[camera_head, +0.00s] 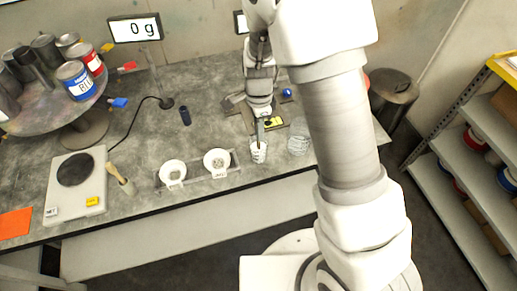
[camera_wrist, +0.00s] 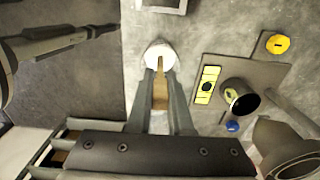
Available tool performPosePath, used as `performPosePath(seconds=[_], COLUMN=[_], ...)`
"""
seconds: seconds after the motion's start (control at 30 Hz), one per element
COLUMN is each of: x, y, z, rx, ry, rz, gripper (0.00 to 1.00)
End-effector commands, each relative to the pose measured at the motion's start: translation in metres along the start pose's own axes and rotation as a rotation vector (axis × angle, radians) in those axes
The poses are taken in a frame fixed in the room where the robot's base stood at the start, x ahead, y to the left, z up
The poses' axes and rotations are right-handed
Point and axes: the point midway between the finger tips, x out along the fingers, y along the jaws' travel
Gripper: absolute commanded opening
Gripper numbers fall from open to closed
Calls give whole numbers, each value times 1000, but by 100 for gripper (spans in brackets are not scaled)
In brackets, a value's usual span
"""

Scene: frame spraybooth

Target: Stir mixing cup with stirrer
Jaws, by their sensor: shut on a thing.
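The white mixing cup (camera_head: 258,152) stands on the grey bench near its front edge, directly below my gripper (camera_head: 261,122). In the wrist view the cup (camera_wrist: 159,50) shows as a round white shape beyond the fingertips. My gripper (camera_wrist: 160,78) is shut on the stirrer (camera_wrist: 160,95), a flat wooden stick between the two fingers. The stirrer points down at the cup, and its far end overlaps the cup opening. The fingers and the cup wall hide the tip, so I cannot tell how deep it sits.
A clear glass cup (camera_head: 298,143) stands just right of the mixing cup. A scale (camera_head: 76,184) and a brush (camera_head: 121,180) are farther left. A dark plate with a black cylinder (camera_wrist: 240,98) is close by.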

Motion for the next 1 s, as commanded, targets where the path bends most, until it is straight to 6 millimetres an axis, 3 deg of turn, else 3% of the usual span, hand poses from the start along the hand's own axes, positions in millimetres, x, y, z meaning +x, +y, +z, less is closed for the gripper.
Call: performPosePath(seconds=[0.43, 1.0], x=[-4, -49], y=[0, 0], z=[1, 1], rx=[0, -1], ry=[0, 1], rz=[0, 0], gripper=[0, 0])
